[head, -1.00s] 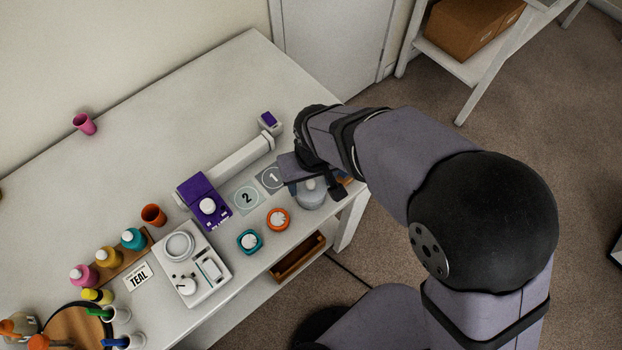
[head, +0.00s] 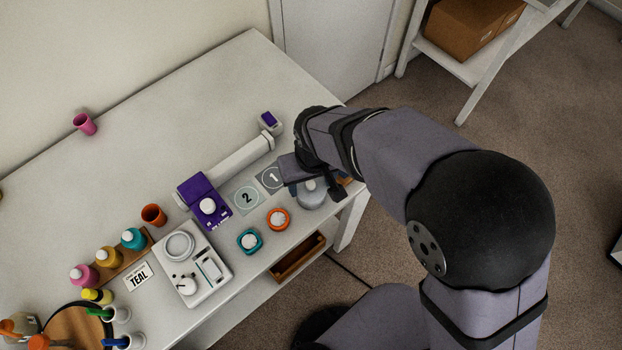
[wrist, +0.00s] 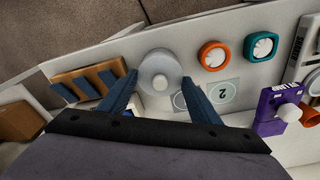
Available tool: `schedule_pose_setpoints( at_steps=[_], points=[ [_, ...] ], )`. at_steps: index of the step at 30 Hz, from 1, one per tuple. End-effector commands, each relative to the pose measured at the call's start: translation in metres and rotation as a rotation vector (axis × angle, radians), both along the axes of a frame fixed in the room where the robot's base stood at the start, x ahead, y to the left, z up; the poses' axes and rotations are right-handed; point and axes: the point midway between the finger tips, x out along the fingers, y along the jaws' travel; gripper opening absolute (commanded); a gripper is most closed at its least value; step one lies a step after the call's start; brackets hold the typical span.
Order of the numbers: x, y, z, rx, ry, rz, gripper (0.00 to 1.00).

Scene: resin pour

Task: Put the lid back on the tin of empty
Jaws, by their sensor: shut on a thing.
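A grey round container (head: 311,196) with a pale knob-like centre stands near the table's front right edge. It shows in the wrist view (wrist: 160,70) from above, between my blue fingers. My gripper (wrist: 158,84) is shut on this grey container, one finger on each side. I cannot tell whether the fingers bear on a lid or on the body below it, nor whether a lid is seated. In the head view my gripper (head: 312,180) partly hides the container. No label reading "empty" can be made out.
An orange round piece (head: 278,219) and a teal one (head: 250,241) stand left of the container. Pads numbered 1 (head: 271,178) and 2 (head: 247,198) lie behind. A purple device (head: 196,190) and white scale (head: 207,283) stand further left. A wooden rack (wrist: 72,84) is close beside my gripper.

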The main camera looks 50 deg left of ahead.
Motion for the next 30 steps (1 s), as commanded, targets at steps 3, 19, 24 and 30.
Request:
schedule_pose_setpoints(
  at_steps=[3, 19, 24, 30],
  points=[
    [0.0, 0.0, 0.0001, 0.0, 0.0, 0.0, 0.36],
    [0.0, -0.0001, -0.0003, 0.0, 0.0, 0.0, 0.36],
    [0.0, -0.0001, -0.0003, 0.0, 0.0, 0.0, 0.36],
    [0.0, 0.0, -0.0002, 0.0, 0.0, 0.0, 0.79]
  ],
)
